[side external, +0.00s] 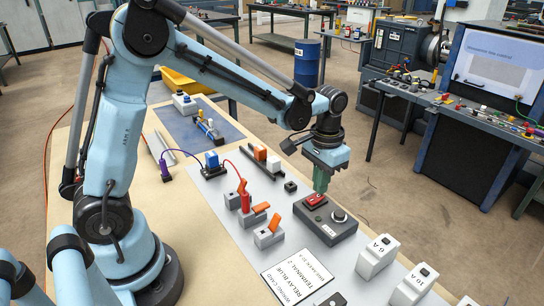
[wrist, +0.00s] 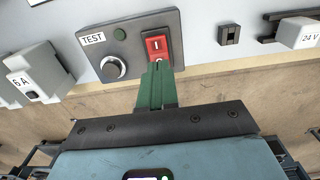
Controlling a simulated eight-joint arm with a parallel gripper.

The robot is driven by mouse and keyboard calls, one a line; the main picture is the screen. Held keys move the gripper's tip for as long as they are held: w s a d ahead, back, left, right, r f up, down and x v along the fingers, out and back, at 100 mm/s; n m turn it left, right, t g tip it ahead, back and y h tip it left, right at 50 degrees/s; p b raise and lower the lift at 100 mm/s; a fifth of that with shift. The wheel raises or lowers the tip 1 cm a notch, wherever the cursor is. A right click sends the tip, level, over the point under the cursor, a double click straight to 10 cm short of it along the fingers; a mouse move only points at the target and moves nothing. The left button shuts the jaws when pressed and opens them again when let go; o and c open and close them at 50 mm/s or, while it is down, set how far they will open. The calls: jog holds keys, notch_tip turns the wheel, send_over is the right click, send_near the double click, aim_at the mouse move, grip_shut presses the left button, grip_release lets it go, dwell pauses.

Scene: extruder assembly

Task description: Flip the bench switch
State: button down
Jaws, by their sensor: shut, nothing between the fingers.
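The bench switch is a red rocker (wrist: 157,46) marked with a white line, set in a dark grey box (side external: 328,222). In the side view the red rocker (side external: 316,199) shows at the box's far left end. My gripper (wrist: 157,72) has green fingers, shut together with nothing between them. Its fingertips are at the lower edge of the rocker in the wrist view; whether they press on it I cannot tell. In the side view my gripper (side external: 320,188) points down over the rocker. The fingers hide part of the rocker's lower half.
A white 6 A breaker (side external: 377,256) stands to the right. Grey terminals with orange levers (side external: 268,232) stand to the left. A white wiring card (side external: 297,277) lies in front.

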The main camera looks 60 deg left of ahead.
jog(key=shift+f, duration=0.6)
dwell(0.3)
jog(key=shift+r, duration=3.55)
jog(key=s+a+r+t, duration=0.2)
jog(key=s+t, duration=0.5)
jog(key=s, duration=0.5)
jog(key=shift+a, duration=0.25)
jog(key=shift+s, duration=0.1)
